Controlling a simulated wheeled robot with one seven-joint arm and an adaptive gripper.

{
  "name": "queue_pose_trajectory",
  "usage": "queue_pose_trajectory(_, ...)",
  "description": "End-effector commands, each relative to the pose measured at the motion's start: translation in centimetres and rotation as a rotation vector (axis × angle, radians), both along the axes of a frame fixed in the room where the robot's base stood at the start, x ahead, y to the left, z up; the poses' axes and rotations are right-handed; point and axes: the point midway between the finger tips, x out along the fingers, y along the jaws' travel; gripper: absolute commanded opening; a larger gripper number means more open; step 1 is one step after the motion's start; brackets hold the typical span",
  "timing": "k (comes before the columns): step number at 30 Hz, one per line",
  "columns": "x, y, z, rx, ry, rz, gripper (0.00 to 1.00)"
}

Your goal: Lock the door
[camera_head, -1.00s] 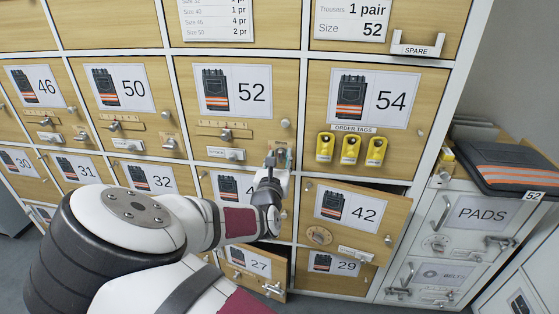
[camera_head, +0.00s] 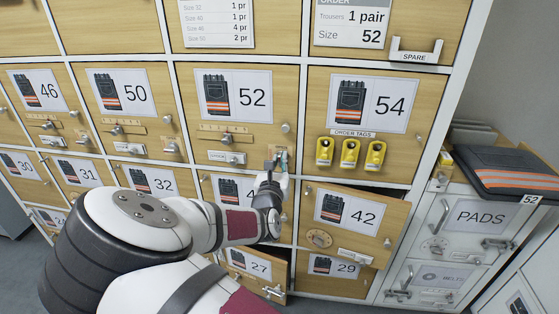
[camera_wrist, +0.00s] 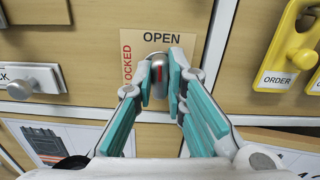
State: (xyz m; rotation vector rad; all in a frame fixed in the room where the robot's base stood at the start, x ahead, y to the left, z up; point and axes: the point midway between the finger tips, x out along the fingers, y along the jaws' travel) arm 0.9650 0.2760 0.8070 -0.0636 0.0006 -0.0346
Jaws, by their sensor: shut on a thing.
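The door marked 52 (camera_head: 190,110) is closed, above and left of my gripper in the head view. At its lower right corner is a tan plate (camera_wrist: 185,42) reading OPEN at the top and LOCKED up its left side. A silver turn knob (camera_wrist: 158,72) with a red mark sits on this plate. It looks roughly upright, towards OPEN. My gripper (camera_wrist: 160,88) is shut on the knob, its teal-padded fingers on either side. The fingers hide part of the knob and the lower plate. In the head view my gripper (camera_head: 280,163) covers most of the plate.
Yellow order tags (camera_head: 350,153) hang on door 54 (camera_head: 320,110), right of my gripper. Door 42 (camera_head: 350,240) stands ajar below right, and door 27 (camera_head: 235,272) also stands ajar. A slide latch (camera_wrist: 32,80) is left of the plate.

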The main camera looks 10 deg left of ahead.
Motion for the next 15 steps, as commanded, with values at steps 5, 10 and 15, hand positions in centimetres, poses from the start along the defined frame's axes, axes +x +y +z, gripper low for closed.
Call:
queue_pose_trajectory(5,-0.04,-0.08,0.50,-0.112,0.005,-0.002,0.00)
queue_pose_trajectory(10,-0.08,0.02,0.51,-0.262,0.010,-0.001,0.00)
queue_pose_trajectory(15,-0.07,0.11,0.38,-0.426,0.016,0.000,0.00)
